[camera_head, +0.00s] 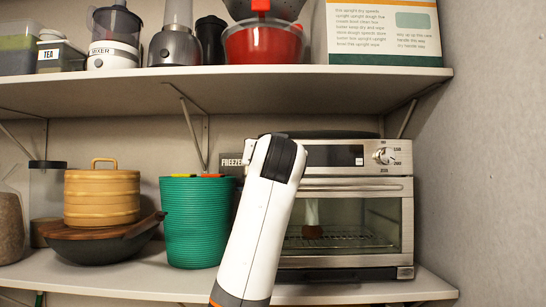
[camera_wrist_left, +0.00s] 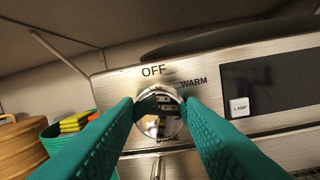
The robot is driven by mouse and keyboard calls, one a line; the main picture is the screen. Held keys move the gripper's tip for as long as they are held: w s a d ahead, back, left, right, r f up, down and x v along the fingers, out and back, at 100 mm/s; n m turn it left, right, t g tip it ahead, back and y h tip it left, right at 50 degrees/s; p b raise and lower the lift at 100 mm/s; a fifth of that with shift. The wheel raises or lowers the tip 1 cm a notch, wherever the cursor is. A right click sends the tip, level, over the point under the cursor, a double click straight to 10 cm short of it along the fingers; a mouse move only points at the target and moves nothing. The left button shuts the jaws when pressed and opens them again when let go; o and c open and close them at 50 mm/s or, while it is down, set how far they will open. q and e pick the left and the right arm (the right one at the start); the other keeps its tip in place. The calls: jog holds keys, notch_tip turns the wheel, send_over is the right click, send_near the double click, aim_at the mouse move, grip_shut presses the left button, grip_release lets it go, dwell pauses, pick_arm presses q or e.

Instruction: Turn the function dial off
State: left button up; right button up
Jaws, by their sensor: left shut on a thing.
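The oven (camera_head: 345,185) is a steel toaster oven on the lower shelf. Its function dial (camera_wrist_left: 158,124) is a round shiny knob, seen in the left wrist view with OFF printed above it and WARM at its upper right. A lower label is partly hidden. My left gripper (camera_wrist_left: 160,103) has teal fingers, one on each side of the dial, shut on it. I cannot tell which label the dial points at. In the head view my white left arm hides the dial and the fingers. My right gripper is in neither view.
Another knob (camera_head: 385,156) is at the panel's right, and a LAMP button (camera_wrist_left: 239,107) is beside the dark display. A green ribbed bin (camera_head: 197,225) and a wooden-lidded pan (camera_head: 103,240) stand left of the oven. The upper shelf (camera_head: 230,88) runs above.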

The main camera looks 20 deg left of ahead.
pick_arm(q)
jog(key=shift+f, duration=0.15)
jog(key=o, duration=1)
jog(key=shift+s, duration=0.1)
jog(key=r+b+v, duration=0.1)
jog(key=b+v, duration=0.4)
jog(key=v, duration=0.6)
jog(key=shift+s+d+f+b, duration=0.3)
jog(key=shift+s+f+b, duration=0.05)
jog(key=shift+b, duration=0.05)
jog(key=shift+f, duration=0.1)
